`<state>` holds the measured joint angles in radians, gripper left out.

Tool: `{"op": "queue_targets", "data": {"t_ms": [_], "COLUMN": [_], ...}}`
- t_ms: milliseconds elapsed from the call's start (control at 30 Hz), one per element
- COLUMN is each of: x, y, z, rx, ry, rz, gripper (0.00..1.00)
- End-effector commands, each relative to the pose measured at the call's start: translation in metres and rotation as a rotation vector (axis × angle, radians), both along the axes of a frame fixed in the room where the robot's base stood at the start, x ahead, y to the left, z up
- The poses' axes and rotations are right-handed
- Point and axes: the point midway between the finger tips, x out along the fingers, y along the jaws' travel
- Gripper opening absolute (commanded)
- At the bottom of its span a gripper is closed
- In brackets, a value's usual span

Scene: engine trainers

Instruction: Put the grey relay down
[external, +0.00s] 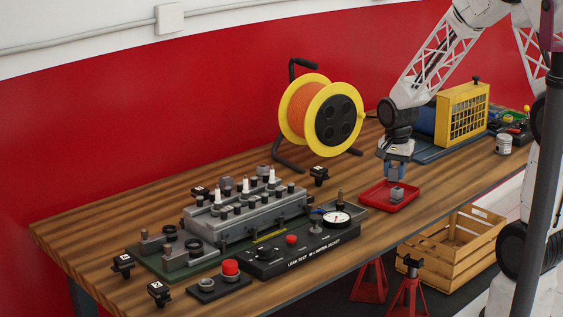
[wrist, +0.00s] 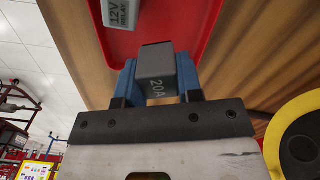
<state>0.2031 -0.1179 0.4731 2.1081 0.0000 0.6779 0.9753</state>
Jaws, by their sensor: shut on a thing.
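My gripper (external: 397,174) points down just above the red tray (external: 372,199) on the workbench. In the wrist view its two blue fingers are shut on a dark grey block marked "20A", the grey relay (wrist: 156,70). The held relay is hard to make out in the external view. A lighter grey block marked "12V RELAY" (wrist: 119,13) lies in the tray, off to the upper left in the wrist view. A grey block (external: 397,192) shows low in the tray in the external view. I cannot tell whether the held relay touches the tray.
A yellow and orange cable reel (external: 310,107) stands behind the tray. A black leak-test box (external: 291,245) and a grey engine block trainer (external: 240,215) stand to the left. A yellow caged unit (external: 462,113) and a small white tin (external: 503,144) are to the right.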

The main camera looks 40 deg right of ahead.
Motion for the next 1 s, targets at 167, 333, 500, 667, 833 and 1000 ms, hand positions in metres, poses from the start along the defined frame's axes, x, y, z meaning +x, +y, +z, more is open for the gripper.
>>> {"op": "queue_targets", "data": {"t_ms": [167, 333, 500, 667, 833, 1000], "x": [0.000, 0.000, -0.001, 0.000, 0.000, 0.000], "y": [0.000, 0.000, 0.000, 0.000, 0.000, 0.000], "z": [0.000, -0.007, -0.025, -0.036, -0.037, -0.038], "rx": [0.000, 0.001, 0.001, 0.001, 0.000, 0.000], "ry": [0.000, 0.001, 0.004, 0.001, 0.000, 0.000], "rz": [0.000, 0.000, 0.000, 0.000, 0.000, 0.000], "gripper": [0.11, 0.11, 0.11, 0.11, 0.11, 0.11]}}
